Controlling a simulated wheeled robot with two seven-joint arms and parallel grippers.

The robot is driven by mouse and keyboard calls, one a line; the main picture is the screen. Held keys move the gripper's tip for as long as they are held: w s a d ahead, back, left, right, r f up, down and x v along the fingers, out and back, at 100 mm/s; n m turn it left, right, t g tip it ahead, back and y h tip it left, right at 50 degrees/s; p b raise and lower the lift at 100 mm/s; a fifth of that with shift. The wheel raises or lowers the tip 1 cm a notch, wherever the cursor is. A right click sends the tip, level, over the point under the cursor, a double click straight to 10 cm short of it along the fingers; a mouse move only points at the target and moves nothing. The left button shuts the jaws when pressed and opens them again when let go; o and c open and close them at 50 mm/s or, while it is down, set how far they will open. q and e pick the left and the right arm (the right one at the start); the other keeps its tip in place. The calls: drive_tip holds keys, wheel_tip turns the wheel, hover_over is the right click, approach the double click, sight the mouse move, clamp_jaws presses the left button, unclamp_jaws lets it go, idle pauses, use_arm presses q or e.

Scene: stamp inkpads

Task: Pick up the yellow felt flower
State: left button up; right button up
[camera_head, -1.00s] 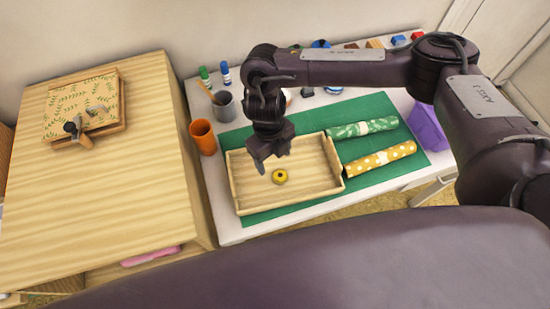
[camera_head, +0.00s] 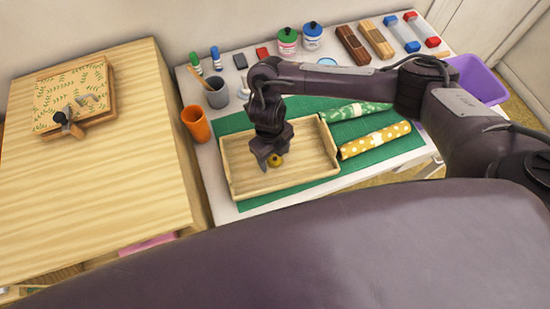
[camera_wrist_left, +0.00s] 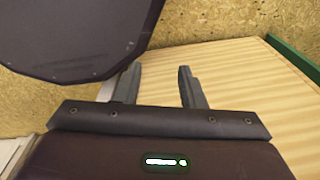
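The yellow felt flower (camera_head: 275,159) is small and round with a dark centre. It shows in the head view in the wooden tray (camera_head: 236,190) on the green mat. My right gripper (camera_head: 269,163) points down over the tray, right at the flower, and partly covers it. I cannot tell whether its fingers are open, touching the flower or around it. My left gripper (camera_wrist_left: 158,88) shows in the left wrist view, with its two fingers apart and nothing between them. It is not seen in the head view.
Two rolls, green (camera_head: 357,111) and yellow dotted (camera_head: 375,140), lie right of the tray. An orange cup (camera_head: 196,125) and a grey cup (camera_head: 217,95) stand left. Bottles, blocks and a purple bin (camera_head: 478,80) line the back and right. A wooden cabinet (camera_head: 110,190) stands at left.

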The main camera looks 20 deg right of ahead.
drive_tip(key=c, duration=1)
drive_tip(key=shift+o, duration=0.2)
drive_tip(key=shift+r, duration=0.1)
